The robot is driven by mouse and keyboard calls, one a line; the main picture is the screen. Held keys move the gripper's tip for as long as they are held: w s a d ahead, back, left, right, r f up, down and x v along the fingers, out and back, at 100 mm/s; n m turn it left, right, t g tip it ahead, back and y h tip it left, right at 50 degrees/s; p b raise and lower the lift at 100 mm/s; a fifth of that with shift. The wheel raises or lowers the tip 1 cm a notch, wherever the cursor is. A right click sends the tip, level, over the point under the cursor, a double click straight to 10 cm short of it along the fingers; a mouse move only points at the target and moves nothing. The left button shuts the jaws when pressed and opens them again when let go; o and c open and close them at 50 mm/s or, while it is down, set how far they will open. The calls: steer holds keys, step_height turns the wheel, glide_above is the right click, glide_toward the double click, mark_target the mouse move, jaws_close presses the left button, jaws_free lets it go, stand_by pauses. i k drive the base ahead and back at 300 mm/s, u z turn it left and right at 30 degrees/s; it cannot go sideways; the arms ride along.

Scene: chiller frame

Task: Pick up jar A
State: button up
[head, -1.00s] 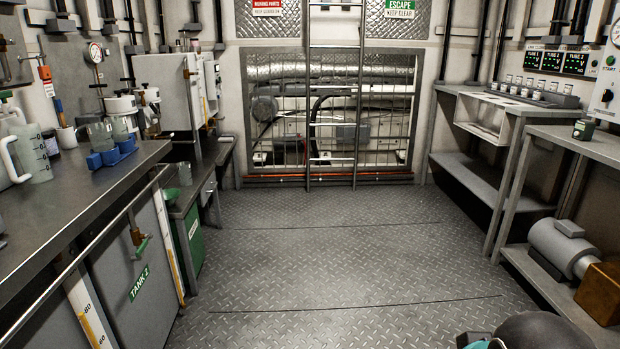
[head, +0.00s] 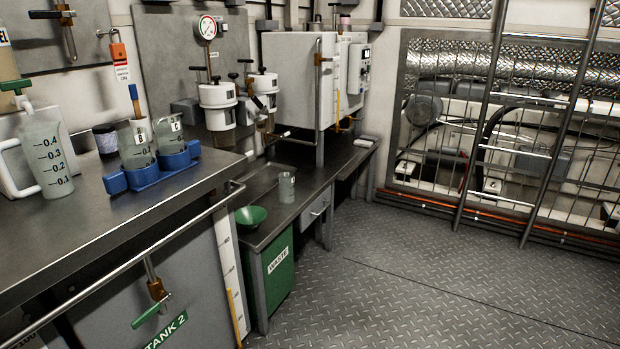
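Two clear jars stand in a blue holder (head: 152,176) on the left counter. The nearer jar (head: 136,152) has a label that looks like B, and the other jar (head: 169,136) has a label that looks like C. A small clear jar or beaker (head: 287,188) stands alone on the lower bench, with no label that I can read. I cannot tell which vessel is jar A. My gripper is not in view.
A measuring jug (head: 46,158) and a dark cup (head: 107,140) stand on the left counter (head: 70,235). A rail (head: 130,268) runs along its front. A green funnel (head: 251,215) sits on the lower bench (head: 262,237) above the green waste bin (head: 278,269). The plate floor (head: 430,275) is clear.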

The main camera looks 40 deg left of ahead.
mark_target(285, 180)
steer(key=u, duration=0.4)
steer(key=i, duration=1.6)
steer(key=u, duration=1.95)
steer(key=i, duration=1.25)
steer(key=u, duration=0.75)
